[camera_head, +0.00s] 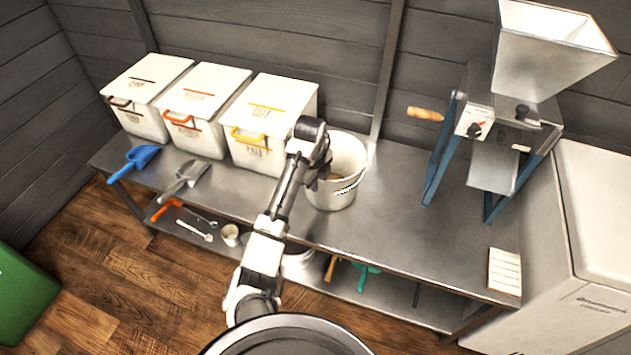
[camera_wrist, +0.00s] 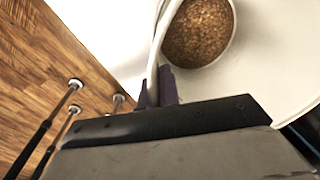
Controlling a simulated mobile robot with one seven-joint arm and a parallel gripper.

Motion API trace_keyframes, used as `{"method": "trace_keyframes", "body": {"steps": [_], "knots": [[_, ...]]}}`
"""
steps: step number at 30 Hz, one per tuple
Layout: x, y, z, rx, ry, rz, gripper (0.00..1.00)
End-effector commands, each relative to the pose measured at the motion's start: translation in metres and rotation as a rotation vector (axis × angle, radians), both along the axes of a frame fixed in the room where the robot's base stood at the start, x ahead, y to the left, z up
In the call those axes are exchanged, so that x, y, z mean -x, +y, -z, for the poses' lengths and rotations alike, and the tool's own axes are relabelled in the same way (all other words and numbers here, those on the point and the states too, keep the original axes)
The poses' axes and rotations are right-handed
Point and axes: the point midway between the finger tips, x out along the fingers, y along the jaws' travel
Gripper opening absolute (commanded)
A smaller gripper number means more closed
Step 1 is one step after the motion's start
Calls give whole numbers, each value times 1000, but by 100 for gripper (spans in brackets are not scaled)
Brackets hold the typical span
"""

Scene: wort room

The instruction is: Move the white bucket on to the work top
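The white bucket (camera_head: 345,184) is over the middle of the grey metal work top (camera_head: 400,225), roughly upright, right of the yellow-handled bin. I cannot tell whether its base rests on the top or hangs just above it. Brown grain (camera_wrist: 198,32) lies inside it. My gripper (camera_head: 322,174) reaches over the bucket's left side. In the wrist view, its dark fingertips (camera_wrist: 158,87) stand on both sides of the bucket's thin rim and look shut on it. My arm hides part of the bucket's left side in the head view.
Three lidded bins (camera_head: 205,98) stand along the back left. A blue scoop (camera_head: 140,158) and a grey scoop (camera_head: 186,178) lie before them. A grain mill (camera_head: 515,120) stands right. Bare top lies between mill and bucket. A lower shelf (camera_head: 385,290) holds tools.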

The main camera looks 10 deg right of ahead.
Motion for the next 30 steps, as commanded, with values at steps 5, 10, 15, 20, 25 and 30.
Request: {"method": "trace_keyframes", "body": {"steps": [5, 10, 15, 20, 25, 30], "knots": [[0, 0, -1, 1, -2, 0, 0], [0, 0, 2, 0, 0, 0, 10], [0, 0, 2, 0, 0, 0, 25], [0, 0, 2, 0, 0, 0, 25], [0, 0, -4, 0, -1, 1, 25], [1, 2, -32, 0, -4, 1, 25]]}}
